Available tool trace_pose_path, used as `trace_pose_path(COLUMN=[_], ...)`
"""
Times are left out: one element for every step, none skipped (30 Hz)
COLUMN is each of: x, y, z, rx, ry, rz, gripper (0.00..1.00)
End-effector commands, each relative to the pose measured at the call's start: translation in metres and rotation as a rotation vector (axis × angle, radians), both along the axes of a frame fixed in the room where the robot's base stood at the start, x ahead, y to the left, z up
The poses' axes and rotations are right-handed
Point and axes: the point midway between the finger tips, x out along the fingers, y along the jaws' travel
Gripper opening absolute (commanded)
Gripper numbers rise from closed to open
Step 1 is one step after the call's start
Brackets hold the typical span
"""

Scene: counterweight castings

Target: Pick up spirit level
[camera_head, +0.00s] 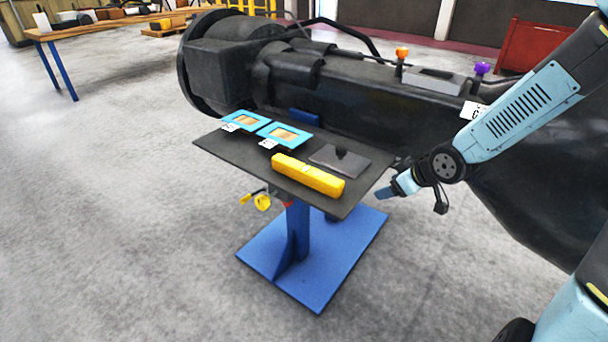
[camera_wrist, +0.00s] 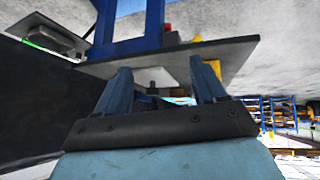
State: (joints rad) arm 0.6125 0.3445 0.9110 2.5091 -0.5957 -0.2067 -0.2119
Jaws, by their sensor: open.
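The spirit level appears to be the yellow bar (camera_head: 308,175) lying flat along the near right part of the dark tabletop (camera_head: 225,145) in the head view. My gripper (camera_head: 383,194) is just off the tabletop's right edge, to the right of the yellow bar and apart from it. In the wrist view my gripper (camera_wrist: 165,82) has its two fingers spread, with nothing held between them. A small yellow patch (camera_wrist: 214,68) shows beside the right finger, perhaps the bar's end; most of it is hidden.
Two blue-framed pieces (camera_head: 246,121) (camera_head: 284,135) lie on the left part of the tabletop. A large black casting (camera_head: 350,105) stands close behind. The blue base (camera_head: 310,285) is below; open floor lies in front.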

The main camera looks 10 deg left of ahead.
Motion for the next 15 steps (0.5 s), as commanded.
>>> trace_pose_path(x=[-0.001, -0.002, -0.003, -0.004, -0.005, -0.006, -0.006, -0.007, -0.008, -0.009, -0.01, -0.01, -0.011, -0.011, -0.012], y=[0.011, 0.018, 0.028, 0.035, 0.041, 0.049, 0.054, 0.059, 0.065, 0.069, 0.072, 0.076, 0.079, 0.081, 0.082], z=[-0.004, -0.004, -0.004, -0.003, -0.001, 0.001, 0.004, 0.006, 0.01, 0.013, 0.016, 0.02, 0.022, 0.025, 0.027], rx=[0.053, 0.084, 0.127, 0.16, 0.194, 0.237, 0.268, 0.298, 0.336, 0.363, 0.386, 0.414, 0.432, 0.449, 0.465], ry=[-0.001, -0.008, -0.016, -0.021, -0.029, -0.039, -0.048, -0.056, -0.065, -0.074, -0.079, -0.089, -0.095, -0.1, -0.105], rz=[0.032, 0.053, 0.078, 0.097, 0.114, 0.135, 0.149, 0.163, 0.177, 0.188, 0.197, 0.207, 0.214, 0.219, 0.224], gripper=[0.7, 0.7, 0.7, 0.7, 0.7, 0.7, 0.7, 0.7, 0.7, 0.7, 0.7, 0.7, 0.7, 0.7, 0.7])
